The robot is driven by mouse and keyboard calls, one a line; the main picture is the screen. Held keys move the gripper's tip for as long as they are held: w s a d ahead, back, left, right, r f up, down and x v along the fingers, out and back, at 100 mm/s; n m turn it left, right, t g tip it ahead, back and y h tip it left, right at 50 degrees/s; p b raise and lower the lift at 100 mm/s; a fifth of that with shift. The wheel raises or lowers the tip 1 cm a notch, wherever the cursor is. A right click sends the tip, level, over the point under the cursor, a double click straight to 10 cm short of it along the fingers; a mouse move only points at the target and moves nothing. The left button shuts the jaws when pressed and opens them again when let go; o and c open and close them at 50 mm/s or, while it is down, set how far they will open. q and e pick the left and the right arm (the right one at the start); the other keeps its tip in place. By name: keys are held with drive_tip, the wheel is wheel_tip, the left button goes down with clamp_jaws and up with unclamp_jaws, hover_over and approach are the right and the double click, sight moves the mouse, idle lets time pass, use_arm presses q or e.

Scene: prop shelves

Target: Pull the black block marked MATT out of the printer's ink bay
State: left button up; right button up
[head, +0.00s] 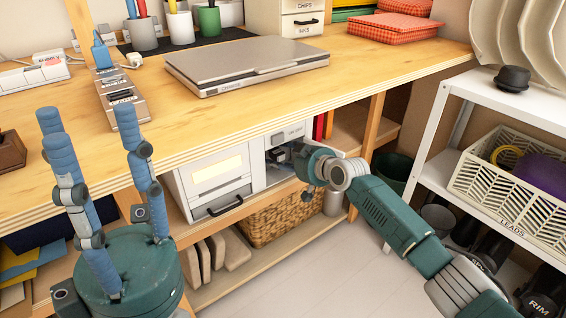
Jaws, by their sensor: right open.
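The white printer (184,201) stands on the shelf under the workbench, with a lit pale panel and a dark handle on its front. Its ink bay (270,170) is an opening at the right of the front. My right gripper (284,156) reaches to this opening from the right, open, its fingers largely hidden by its own wrist and the bay. Small dark shapes show there; I cannot tell the block marked MATT from the fingers, and no marking is readable. My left gripper (87,118) is in front of the bench at left, blue fingers raised and apart, open and empty.
A closed laptop (245,68) lies on the workbench (200,115), whose front edge overhangs the printer. A wicker basket (285,215) sits under the printer. A white shelf rack (435,150) with a slatted crate (500,190) stands at right. Floor between is clear.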

drive_tip(key=c, duration=1.2)
drive_tip(key=o, duration=1.2)
drive_tip(key=shift+f, duration=0.1)
